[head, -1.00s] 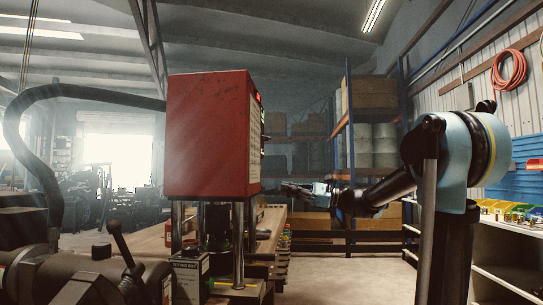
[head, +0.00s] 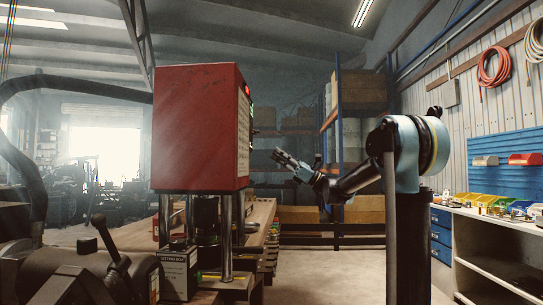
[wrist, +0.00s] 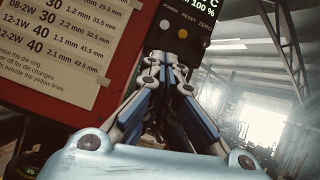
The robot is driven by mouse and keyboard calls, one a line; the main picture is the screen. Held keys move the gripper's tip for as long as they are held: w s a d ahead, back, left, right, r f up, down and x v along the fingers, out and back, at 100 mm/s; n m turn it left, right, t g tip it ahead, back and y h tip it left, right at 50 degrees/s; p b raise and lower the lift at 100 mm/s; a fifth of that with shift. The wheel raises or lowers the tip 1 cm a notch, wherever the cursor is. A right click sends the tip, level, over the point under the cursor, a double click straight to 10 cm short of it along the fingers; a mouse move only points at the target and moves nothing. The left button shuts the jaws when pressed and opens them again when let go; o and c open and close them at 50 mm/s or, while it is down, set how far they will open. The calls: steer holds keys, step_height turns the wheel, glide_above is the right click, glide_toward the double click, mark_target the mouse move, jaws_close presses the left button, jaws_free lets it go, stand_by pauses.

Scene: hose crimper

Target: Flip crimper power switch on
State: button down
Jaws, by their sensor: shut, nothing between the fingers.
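The crimper is a red box (head: 196,130) on steel posts, at left of centre in the head view. Its front faces right there and shows only edge-on. In the wrist view its black control panel (wrist: 214,20) is tilted at the top, with a lit display and the labels POWER, RESET and ZERO. A pale round power switch (wrist: 165,23) sits under POWER; whether it is on or off I cannot tell. A yellow button is under RESET. My gripper (head: 278,156) is shut and empty, in front of the panel and pointing up-left. In the wrist view its fingertips (wrist: 168,64) appear just below the controls.
A paper chart (wrist: 70,50) covers the red front beside the panel. A workbench (head: 262,216) runs behind the crimper. A small grey box (head: 178,272) stands by its posts. White shelving with coloured bins (head: 485,200) is at right. The floor between is clear.

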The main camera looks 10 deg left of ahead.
mark_target(255, 131)
steer(key=w+x, duration=0.1)
steer(key=x, duration=0.7)
steer(key=shift+s+a+r, duration=0.25)
steer(key=shift+s+a, duration=0.1)
steer(key=shift+s, duration=0.2)
steer(key=shift+a, duration=0.1)
steer(key=shift+s+r, duration=0.1)
